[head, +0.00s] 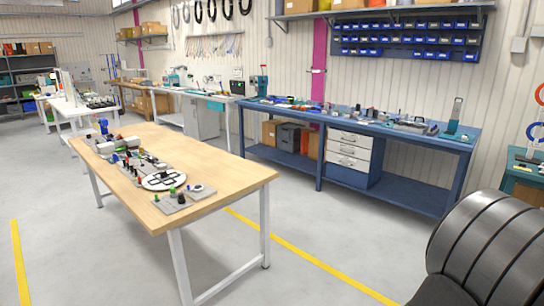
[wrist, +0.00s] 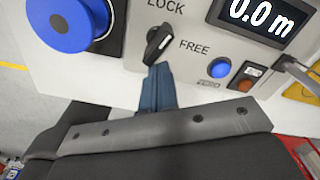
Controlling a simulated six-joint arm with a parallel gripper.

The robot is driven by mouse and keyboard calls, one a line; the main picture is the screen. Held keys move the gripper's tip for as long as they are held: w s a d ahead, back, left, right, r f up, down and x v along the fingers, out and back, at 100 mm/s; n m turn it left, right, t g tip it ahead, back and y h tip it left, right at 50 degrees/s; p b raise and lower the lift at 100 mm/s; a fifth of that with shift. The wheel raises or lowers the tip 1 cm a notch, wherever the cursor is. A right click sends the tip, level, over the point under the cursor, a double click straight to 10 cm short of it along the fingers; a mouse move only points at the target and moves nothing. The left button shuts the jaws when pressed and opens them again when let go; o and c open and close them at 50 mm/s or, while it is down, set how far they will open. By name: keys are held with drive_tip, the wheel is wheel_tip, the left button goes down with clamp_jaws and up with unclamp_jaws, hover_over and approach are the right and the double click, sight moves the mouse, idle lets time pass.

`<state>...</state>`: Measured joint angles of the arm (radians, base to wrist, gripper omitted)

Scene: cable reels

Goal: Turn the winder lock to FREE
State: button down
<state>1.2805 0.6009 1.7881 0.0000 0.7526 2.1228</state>
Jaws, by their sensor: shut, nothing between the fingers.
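The winder lock is a black knob (wrist: 158,43) on the pale panel (wrist: 125,72) in the wrist view. It sits between the printed words LOCK, above, and FREE, to its right. It is slanted, with one end up and right and the other down and left; I cannot tell which end is its pointer. My gripper (wrist: 158,70) is shut and empty, its blue fingertips just below the knob. I cannot tell whether they touch it. In the head view my gripper is not made out.
A blue reel hub (wrist: 62,22) is left of the knob. Right of it are a display (wrist: 258,15) reading 0.0 m, a blue button (wrist: 220,68) and an orange-red switch (wrist: 246,78). In the head view, a wooden table (head: 225,187) carries several small devices, with clear floor around.

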drive_tip(key=shift+w+a, duration=0.35)
drive_tip(key=shift+a, duration=0.15)
idle(0.3)
drive_tip(key=shift+w, duration=0.1)
drive_tip(key=shift+w+a, duration=0.2)
drive_tip(key=shift+w, duration=0.05)
drive_tip(key=shift+w+a, duration=0.1)
drive_tip(key=shift+w, duration=0.2)
idle(0.5)
drive_tip(key=shift+s, duration=0.3)
wheel_tip(320, 180, up, 7)
idle(0.5)
